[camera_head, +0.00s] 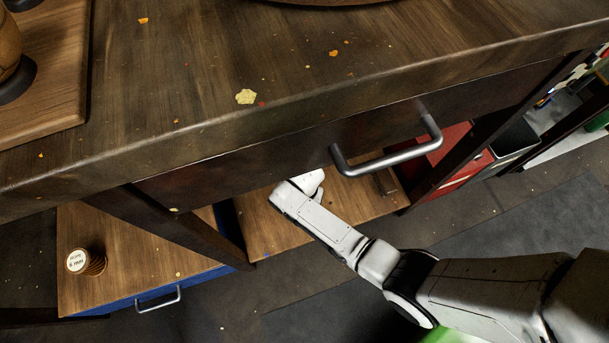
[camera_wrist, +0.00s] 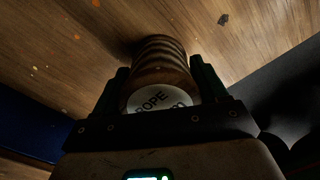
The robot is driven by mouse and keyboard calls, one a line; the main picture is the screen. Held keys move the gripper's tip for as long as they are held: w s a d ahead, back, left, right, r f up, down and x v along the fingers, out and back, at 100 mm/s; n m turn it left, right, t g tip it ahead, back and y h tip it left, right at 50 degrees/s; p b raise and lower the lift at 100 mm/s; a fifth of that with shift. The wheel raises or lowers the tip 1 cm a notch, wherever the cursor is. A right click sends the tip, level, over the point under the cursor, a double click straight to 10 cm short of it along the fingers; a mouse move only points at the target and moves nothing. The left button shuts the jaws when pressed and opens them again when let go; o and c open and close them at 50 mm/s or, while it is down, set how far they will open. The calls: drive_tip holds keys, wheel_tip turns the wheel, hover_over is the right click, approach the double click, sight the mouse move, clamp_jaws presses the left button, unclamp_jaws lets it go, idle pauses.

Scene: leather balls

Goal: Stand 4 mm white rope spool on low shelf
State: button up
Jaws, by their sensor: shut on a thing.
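In the wrist view my gripper (camera_wrist: 160,85) is shut on a ridged brown rope spool (camera_wrist: 160,56), one dark finger on each side. The spool's pale end label faces the camera; "ROPE" is readable, but its size marking is cut off. Its far end is close to a wooden surface (camera_wrist: 80,45) with a dark shadow beside it; I cannot tell whether they touch. In the head view my arm reaches under the workbench over the low wooden shelf (camera_head: 262,238). The bench hides my gripper and the held spool there.
Another spool (camera_head: 96,262), seemingly labelled 6 mm, stands on a wooden-topped blue drawer unit (camera_head: 135,235) at the left. The workbench top (camera_head: 320,75) with its drawer handle (camera_head: 390,160) overhangs my arm. Dark legs (camera_head: 180,225) flank the shelf. A red unit (camera_head: 460,160) is at the right.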

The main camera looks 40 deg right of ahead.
drive_tip(key=o, duration=1.2)
drive_tip(key=shift+f, duration=0.1)
wheel_tip(320, 180, up, 12)
drive_tip(key=p, duration=0.6)
drive_tip(key=shift+p, duration=0.3)
drive_tip(key=shift+s, duration=0.1)
